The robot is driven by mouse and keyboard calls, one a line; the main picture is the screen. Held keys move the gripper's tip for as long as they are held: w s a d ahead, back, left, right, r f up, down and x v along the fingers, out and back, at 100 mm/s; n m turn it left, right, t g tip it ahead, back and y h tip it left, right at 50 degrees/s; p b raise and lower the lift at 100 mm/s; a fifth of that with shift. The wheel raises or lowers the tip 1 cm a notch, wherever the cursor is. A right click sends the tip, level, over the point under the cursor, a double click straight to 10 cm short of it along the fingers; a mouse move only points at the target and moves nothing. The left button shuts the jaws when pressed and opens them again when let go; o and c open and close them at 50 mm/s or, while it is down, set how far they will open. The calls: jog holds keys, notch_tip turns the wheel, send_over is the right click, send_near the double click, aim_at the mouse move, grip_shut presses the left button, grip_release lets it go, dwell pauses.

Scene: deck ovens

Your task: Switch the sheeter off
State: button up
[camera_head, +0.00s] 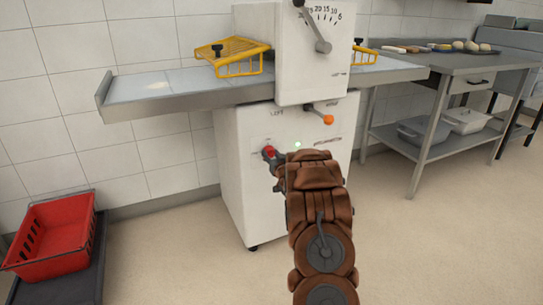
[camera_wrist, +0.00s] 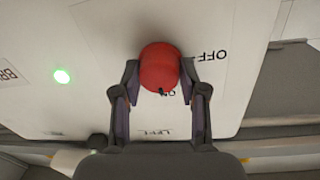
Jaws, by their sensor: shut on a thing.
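The sheeter (camera_head: 245,185) is a white machine with a dial on its upper part. A red knob (camera_head: 269,151) is on the front of its lower cabinet. In the wrist view the red knob (camera_wrist: 160,65) sits between the two fingers of my gripper (camera_wrist: 159,78), which is shut on it. A small dark mark shows on the knob's lower edge. The printed word OFF (camera_wrist: 209,55) is to the right of the knob; another label below is hard to read. A green light (camera_wrist: 61,76) glows to the left. In the head view my gripper (camera_head: 273,159) is partly hidden by my arm.
An orange-tipped lever (camera_head: 328,119) is above right of my gripper. Yellow guards (camera_head: 240,67) stand over the sheeter's bed (camera_head: 130,89). A red crate (camera_head: 60,235) is at lower left, and a steel table (camera_head: 455,62) at right. The floor at lower right is clear.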

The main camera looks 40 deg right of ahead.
jog(key=c, duration=0.3)
jog(key=shift+n, duration=0.3)
jog(key=n+b, duration=0.1)
jog(key=n, duration=0.2)
jog(key=shift+f, duration=0.15)
jog(key=n+b, duration=0.1)
jog(key=n, duration=0.4)
jog(key=shift+f+t+b, duration=0.15)
jog(key=shift+t+b, duration=0.15)
jog(key=shift+b, duration=0.1)
jog(key=n+b, duration=0.3)
jog(key=n, duration=0.2)
jog(key=n+b, duration=0.1)
jog(key=n, duration=0.1)
jog(key=n+b, duration=0.2)
jog(key=n, duration=0.1)
jog(key=shift+t+y, duration=0.3)
jog(key=shift+y, duration=0.1)
jog(key=shift+n+b, duration=0.3)
